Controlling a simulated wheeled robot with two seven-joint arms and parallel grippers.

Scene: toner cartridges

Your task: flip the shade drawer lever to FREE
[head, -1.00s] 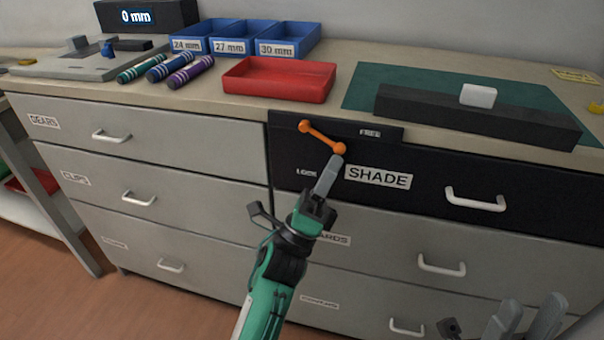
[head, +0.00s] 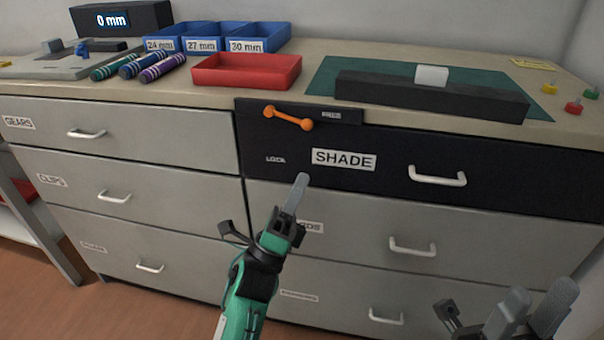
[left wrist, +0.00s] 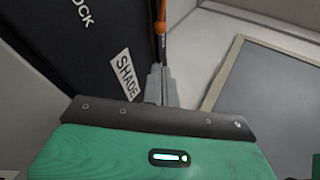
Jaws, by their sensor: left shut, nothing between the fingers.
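The black SHADE drawer (head: 390,180) is closed, with a white handle (head: 437,176). An orange lever (head: 288,118) sits at its upper left, sloping slightly down to the right. Its right end lies just below a small, blurred label (head: 331,115); a LOCK label (head: 276,160) is lower down. My left gripper (head: 301,180) is shut and empty, apart from the lever, below it and under the SHADE label (head: 343,160). In the left wrist view, its shut fingers (left wrist: 160,84) point toward an orange part of the lever (left wrist: 161,30). My right gripper (head: 535,308) is open at the bottom right.
Grey drawers (head: 120,135) with protruding white handles surround the black one. On the counter are a red tray (head: 245,84), blue bins (head: 215,46), crayons (head: 140,66) and a dark bar with a white block (head: 431,76). Space before the drawers is free.

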